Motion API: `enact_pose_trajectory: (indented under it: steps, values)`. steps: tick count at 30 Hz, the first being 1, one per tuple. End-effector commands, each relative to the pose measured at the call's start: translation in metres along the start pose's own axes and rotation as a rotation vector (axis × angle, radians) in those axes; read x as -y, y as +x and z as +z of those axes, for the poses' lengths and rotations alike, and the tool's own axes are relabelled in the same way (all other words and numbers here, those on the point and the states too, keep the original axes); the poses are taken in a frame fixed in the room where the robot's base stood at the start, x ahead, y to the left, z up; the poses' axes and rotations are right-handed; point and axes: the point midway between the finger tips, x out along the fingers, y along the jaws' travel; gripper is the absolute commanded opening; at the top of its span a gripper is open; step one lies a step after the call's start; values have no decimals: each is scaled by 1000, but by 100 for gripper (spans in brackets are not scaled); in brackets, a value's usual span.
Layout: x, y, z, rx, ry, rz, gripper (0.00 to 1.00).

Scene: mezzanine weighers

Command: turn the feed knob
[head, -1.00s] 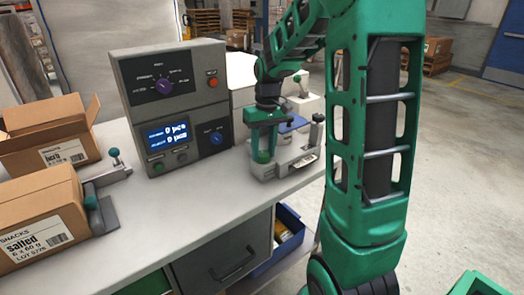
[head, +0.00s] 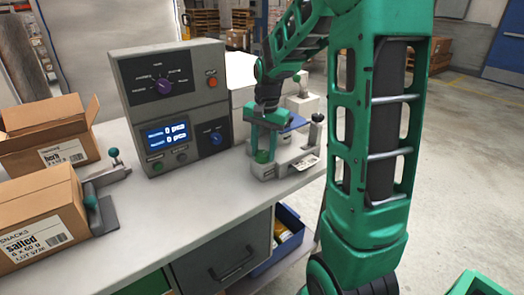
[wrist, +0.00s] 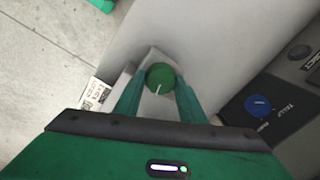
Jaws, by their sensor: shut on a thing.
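A round green knob (head: 262,156) sits on the pale metal fixture (head: 290,163) on the bench, right of the grey control panel. In the wrist view the green knob (wrist: 160,75) has a white pointer line running down and slightly left. My gripper (head: 266,145) comes down on it from above, its fingers on either side of the knob and shut on it. The fingers (wrist: 160,88) also flank it in the wrist view. They partly hide the knob in the head view.
The control panel (head: 208,95) carries a purple selector (head: 164,86), a lit display and a blue knob (head: 215,138). The bench top (head: 200,190) in front of the panel is clear.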

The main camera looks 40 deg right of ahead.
Motion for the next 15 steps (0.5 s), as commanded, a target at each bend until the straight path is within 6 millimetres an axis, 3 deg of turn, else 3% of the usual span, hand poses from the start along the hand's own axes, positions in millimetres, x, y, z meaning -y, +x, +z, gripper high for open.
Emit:
enact_pose_trajectory:
  steps: [15]
  values:
    - [5,-1,2,-12,169,-9,14]
